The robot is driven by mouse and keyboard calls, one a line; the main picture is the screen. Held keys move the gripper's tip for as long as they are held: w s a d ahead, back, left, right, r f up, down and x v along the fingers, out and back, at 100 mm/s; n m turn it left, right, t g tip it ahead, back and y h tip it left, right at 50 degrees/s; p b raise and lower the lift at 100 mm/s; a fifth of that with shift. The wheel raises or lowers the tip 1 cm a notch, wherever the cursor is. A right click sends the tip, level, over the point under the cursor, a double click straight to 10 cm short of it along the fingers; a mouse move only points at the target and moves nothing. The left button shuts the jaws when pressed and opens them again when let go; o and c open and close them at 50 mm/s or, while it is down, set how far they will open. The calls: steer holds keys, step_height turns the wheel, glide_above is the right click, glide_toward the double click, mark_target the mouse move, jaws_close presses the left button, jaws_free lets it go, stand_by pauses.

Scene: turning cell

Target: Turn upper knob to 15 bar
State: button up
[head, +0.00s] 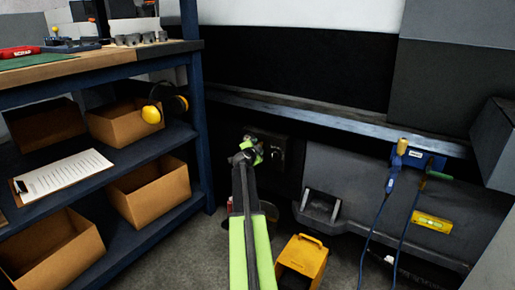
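A small dark panel (266,137) is on the dark machine front, below the long metal ledge. My green and dark arm reaches up from the bottom middle of the head view to this panel. My gripper (250,148) is at the panel's left part and covers some of it. A small light mark shows on the panel just right of the gripper. I cannot make out the upper knob, its scale or any pressure reading. Whether the gripper touches a knob, and whether its fingers are open or shut, is too small to tell.
A blue shelf unit (196,120) with cardboard boxes (150,190) and a clipboard (62,172) stands close on the left. A yellow bin (303,262) is on the floor right of my arm. Blue cables (376,222) and a yellow level (433,222) are at the right.

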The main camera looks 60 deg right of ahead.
steer(key=shift+o, duration=0.2)
steer(key=p+v, duration=0.4)
steer(key=v, duration=1.3)
steer(key=shift+a, duration=0.2)
